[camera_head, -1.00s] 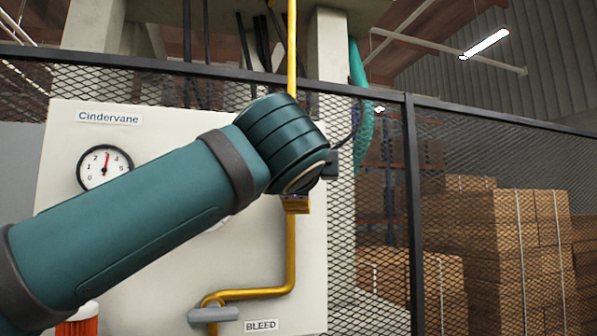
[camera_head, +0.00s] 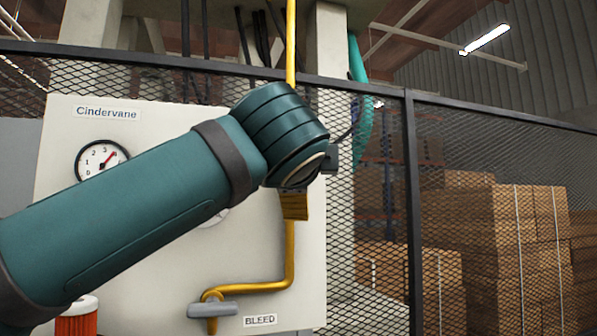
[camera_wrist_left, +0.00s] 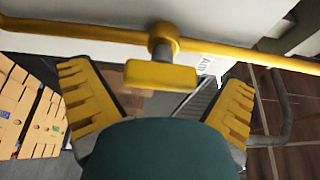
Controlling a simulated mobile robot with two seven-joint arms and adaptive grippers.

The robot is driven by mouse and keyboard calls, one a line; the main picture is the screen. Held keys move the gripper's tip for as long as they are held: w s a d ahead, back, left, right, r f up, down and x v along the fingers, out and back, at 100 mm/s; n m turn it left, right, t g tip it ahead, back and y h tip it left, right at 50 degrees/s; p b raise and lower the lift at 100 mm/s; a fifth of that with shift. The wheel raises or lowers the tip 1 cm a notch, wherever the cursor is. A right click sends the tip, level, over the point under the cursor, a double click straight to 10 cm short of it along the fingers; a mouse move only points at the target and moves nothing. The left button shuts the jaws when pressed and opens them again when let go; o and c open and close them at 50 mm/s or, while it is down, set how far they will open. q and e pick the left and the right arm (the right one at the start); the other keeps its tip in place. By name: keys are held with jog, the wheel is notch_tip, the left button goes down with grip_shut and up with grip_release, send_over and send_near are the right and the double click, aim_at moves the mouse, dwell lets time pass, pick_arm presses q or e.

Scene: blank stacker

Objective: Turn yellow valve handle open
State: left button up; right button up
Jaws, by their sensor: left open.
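The yellow valve handle (camera_wrist_left: 160,76) is a short bar on a round hub, on the yellow pipe (camera_wrist_left: 225,50) in the left wrist view. The bar lies roughly parallel to the pipe. My left gripper (camera_wrist_left: 158,82) is open, with one ridged yellow finger on each side of the handle and visible gaps to both. In the head view my left arm hides the handle; only a ridged yellow finger (camera_head: 294,206) shows under the wrist, over the pipe. My right gripper is not in view.
The white panel (camera_head: 150,290) carries a round gauge (camera_head: 102,161), its needle pointing up and right. A grey lever (camera_head: 213,309) sits by the BLEED label (camera_head: 260,320). A red cylinder (camera_head: 76,325) stands lower left. Mesh fencing (camera_head: 480,130) and stacked boxes (camera_head: 515,240) are right.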

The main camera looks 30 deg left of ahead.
pick_arm(q)
jog(key=v, duration=1.1)
jog(key=shift+s, duration=0.2)
jog(key=shift+d, duration=0.15)
